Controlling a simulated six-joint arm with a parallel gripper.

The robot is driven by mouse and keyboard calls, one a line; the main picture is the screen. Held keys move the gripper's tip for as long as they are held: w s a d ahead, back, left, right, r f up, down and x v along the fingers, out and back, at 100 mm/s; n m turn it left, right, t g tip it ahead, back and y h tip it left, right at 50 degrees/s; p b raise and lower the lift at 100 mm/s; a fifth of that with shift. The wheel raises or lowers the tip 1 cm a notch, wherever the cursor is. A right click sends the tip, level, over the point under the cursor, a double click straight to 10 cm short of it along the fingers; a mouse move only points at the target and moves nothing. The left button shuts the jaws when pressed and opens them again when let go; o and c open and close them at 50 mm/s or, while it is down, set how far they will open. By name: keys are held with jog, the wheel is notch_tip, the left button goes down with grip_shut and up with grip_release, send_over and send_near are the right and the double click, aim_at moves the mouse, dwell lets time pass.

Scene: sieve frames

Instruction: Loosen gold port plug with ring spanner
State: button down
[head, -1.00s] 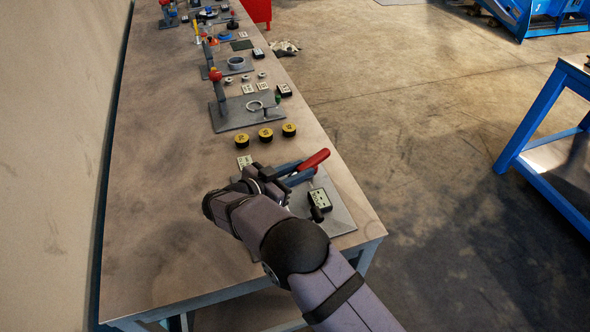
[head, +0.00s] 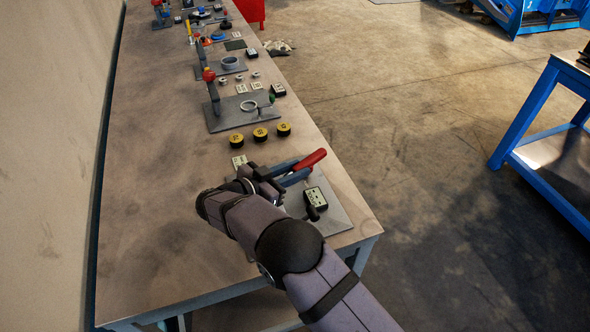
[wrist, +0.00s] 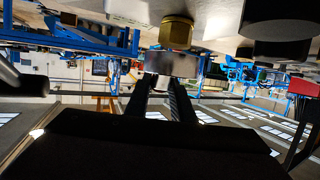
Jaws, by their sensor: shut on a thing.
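My gripper (head: 264,182) is at the near end of the bench, over a grey plate (head: 341,216). In the wrist view its two dark fingers (wrist: 160,92) are shut on a silver metal piece, which looks like the ring spanner (wrist: 172,64). The gold port plug (wrist: 177,32) shows right by that piece, at the top of the view. They look touching or nearly so; I cannot tell whether the ring sits around the plug. In the head view my arm hides the plug and spanner.
A red-handled blue part (head: 311,160) rises beside my gripper. A black box with a pale label (head: 315,198) sits on the plate to its right. Several yellow-topped discs (head: 260,134) and another fixture plate (head: 240,117) lie beyond. The left side of the bench (head: 150,200) is clear.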

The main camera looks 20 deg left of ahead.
jog(key=shift+f+b, duration=0.6)
jog(key=shift+f, duration=0.25)
dwell(0.4)
jog(key=c, duration=2.3)
grip_release()
grip_shut()
jog(key=shift+a+f+n+y+p, duration=0.2)
jog(key=shift+n+y+p, duration=0.25)
jog(key=shift+y, duration=0.15)
jog(key=shift+f, duration=0.1)
